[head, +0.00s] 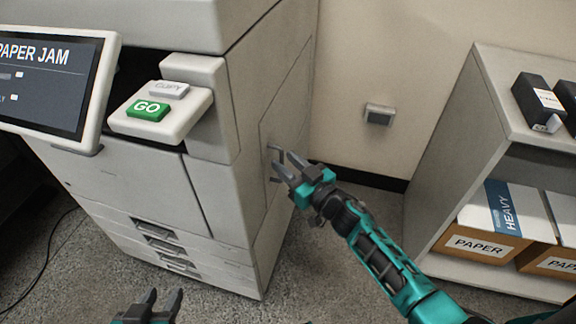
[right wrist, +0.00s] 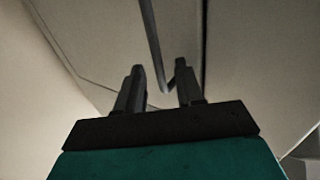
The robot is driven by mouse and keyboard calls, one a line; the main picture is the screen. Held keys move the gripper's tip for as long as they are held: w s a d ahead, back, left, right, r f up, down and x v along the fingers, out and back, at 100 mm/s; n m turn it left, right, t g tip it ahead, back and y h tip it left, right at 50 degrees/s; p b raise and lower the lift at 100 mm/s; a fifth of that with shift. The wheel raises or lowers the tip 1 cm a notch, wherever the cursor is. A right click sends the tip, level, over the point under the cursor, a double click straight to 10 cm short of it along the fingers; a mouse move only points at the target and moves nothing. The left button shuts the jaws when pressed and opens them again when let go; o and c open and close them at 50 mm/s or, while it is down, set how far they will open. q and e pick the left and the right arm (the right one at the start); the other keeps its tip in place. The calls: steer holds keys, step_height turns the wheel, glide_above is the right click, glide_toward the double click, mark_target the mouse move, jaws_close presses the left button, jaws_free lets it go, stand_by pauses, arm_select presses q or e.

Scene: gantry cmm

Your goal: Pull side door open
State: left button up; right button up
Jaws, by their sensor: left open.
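The side door (head: 285,125) is an outlined panel on the right flank of the grey copier, and it looks closed. A thin bar handle (head: 274,149) stands out near its front edge. My right gripper (head: 283,161) is at the handle with its fingers apart. In the right wrist view the dark handle bar (right wrist: 152,45) runs down to the space between the two fingertips (right wrist: 159,75). I see a gap on either side of it, and cannot tell whether it touches a finger. My left gripper (head: 165,294) is open and empty at the bottom edge, in front of the copier.
The copier front has a "PAPER JAM" screen (head: 45,80), a green GO button (head: 148,110) and paper drawers (head: 165,245). A shelf (head: 430,150) with paper boxes (head: 478,244) stands at the right. Carpeted floor (head: 320,255) lies between copier and shelf. A small wall box (head: 379,115) is behind.

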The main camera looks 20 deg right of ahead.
steer(key=shift+w, duration=0.1)
jaws_close()
stand_by(0.3)
stand_by(1.1)
